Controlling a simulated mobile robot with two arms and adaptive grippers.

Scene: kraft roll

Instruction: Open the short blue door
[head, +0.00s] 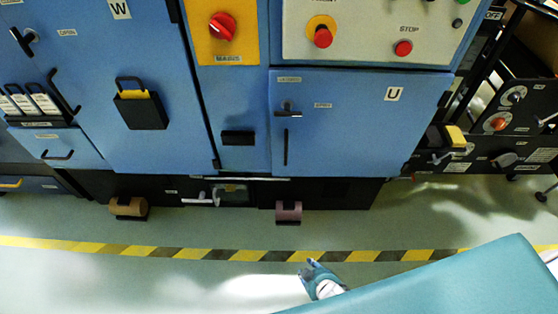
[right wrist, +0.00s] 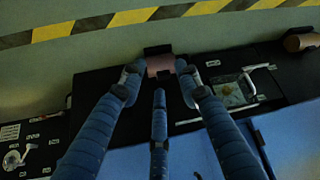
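The short blue door (head: 350,130), marked U, is in the middle right of the head view and looks shut. It has a small lever handle (head: 288,112) at its upper left and a dark vertical bar (head: 285,147) below that. My right gripper (head: 312,270) is low in the head view, in front of the cabinet and apart from the door. In the right wrist view its fingers (right wrist: 160,85) are spread with nothing held between them. A blue cabinet front (right wrist: 115,162) shows at the bottom there, partly behind the fingers. My left gripper is not in view.
A tall blue door (head: 120,60) marked W stands to the left. A panel (head: 365,35) with red buttons is above the short door. A pinkish roll (head: 288,212) and a brown roll (head: 128,207) stick out low. Yellow-black floor tape (head: 230,254) crosses clear floor.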

